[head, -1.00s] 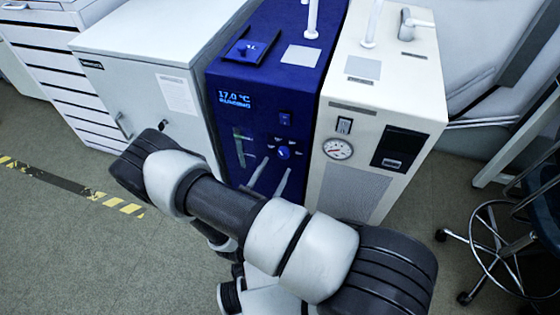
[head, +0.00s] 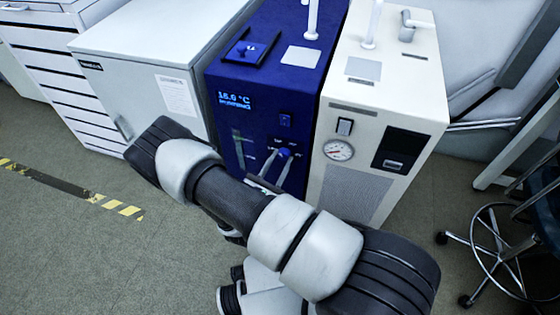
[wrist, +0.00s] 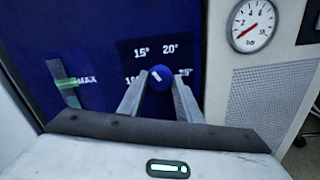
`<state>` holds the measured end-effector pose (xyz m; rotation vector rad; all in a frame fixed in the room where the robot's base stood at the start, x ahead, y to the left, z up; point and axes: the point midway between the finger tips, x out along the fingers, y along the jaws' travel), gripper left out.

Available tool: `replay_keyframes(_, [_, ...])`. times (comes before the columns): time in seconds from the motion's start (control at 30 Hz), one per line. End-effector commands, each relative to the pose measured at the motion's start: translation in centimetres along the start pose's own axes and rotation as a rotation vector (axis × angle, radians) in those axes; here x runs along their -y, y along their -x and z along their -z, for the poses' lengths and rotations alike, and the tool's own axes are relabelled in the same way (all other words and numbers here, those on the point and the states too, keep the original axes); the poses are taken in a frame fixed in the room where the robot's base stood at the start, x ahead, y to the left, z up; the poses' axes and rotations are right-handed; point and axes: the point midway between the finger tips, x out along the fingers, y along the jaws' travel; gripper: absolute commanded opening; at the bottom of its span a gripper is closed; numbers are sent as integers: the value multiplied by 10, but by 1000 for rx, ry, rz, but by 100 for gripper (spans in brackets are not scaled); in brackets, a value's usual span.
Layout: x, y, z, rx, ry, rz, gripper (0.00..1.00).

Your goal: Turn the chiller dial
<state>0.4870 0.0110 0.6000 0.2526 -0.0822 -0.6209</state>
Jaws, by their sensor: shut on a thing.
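The blue chiller (head: 262,97) stands between two light cabinets. Its dial (head: 284,152) is a small round blue knob on the front; it also shows in the wrist view (wrist: 160,76). A white mark on the knob points up and left, toward the 15° label (wrist: 141,51). The lit display (head: 234,101) shows a temperature too blurred to read surely.
A white unit with a pressure gauge (head: 338,150) stands close on the right. A grey cabinet (head: 150,80) stands on the left. A wheeled stool (head: 500,250) is at the far right. The floor in front of the chiller is otherwise clear.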

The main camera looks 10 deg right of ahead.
Motion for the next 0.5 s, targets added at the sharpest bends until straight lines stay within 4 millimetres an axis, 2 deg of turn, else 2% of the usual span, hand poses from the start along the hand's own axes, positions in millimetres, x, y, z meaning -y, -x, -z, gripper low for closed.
replay_keyframes(0.27, [0,0,-1,-5,-49,2,9])
replay_keyframes(0.5, [0,1,-2,-21,-199,5,9])
